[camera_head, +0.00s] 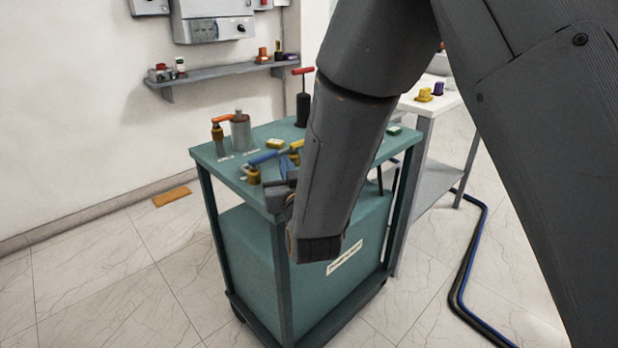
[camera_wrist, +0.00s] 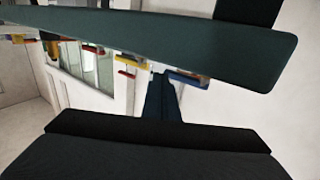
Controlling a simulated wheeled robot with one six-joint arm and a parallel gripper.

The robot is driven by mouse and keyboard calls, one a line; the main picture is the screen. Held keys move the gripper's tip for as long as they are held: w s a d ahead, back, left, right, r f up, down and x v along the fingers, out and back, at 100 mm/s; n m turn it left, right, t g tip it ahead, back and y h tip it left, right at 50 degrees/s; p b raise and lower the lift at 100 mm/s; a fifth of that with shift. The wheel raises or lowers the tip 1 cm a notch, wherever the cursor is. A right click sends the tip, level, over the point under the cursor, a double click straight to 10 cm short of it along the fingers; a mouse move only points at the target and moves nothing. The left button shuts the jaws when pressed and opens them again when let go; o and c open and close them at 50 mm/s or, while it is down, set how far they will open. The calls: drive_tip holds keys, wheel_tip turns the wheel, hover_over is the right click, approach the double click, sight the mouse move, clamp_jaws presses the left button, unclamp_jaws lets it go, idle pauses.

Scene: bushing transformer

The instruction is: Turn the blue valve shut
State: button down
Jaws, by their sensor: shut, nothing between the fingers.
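The blue valve (camera_head: 266,157) has a blue lever handle on a brass body near the front left corner of the teal cart's top (camera_head: 228,171). Its handle lies roughly level. My gripper (camera_wrist: 162,82) is shut and empty. In the head view my forearm hides most of it; only a dark part shows just in front of the valve. In the wrist view, which looks upside down, the cart top (camera_wrist: 170,38) crosses the upper part, and a blue handle (camera_wrist: 187,80) shows just right of my fingers. I cannot tell whether they touch it.
An orange-handled valve (camera_head: 222,119) and a grey cylinder (camera_head: 240,132) stand at the cart's back left. A red-handled tool (camera_head: 303,98) stands farther back. Yellow blocks (camera_head: 276,144) lie near the middle. A white table (camera_head: 440,98) stands right; hoses (camera_head: 462,260) run along the floor.

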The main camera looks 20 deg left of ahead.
drive_tip(key=s+d+b, duration=0.1)
drive_tip(key=s+d, duration=0.5)
drive_tip(key=d, duration=0.4)
drive_tip(key=w+d+f+m+g+h+p, duration=0.1)
drive_tip(key=d+f+m+g+h+p, duration=0.2)
drive_tip(key=d, duration=0.7)
drive_tip(key=d+f+m+g+h+p, duration=0.1)
drive_tip(key=d+f+g+h, duration=0.25)
drive_tip(key=d, duration=0.55)
drive_tip(key=s+d+r+m+g+h+p, duration=0.2)
drive_tip(key=s+d+g, duration=0.6)
drive_tip(key=s+d, duration=0.8)
drive_tip(key=shift+s+d+r+m+h, duration=0.25)
drive_tip(key=shift+s+r+m+h, duration=0.05)
drive_tip(key=shift+s+r+h, duration=0.3)
drive_tip(key=shift+g, duration=0.25)
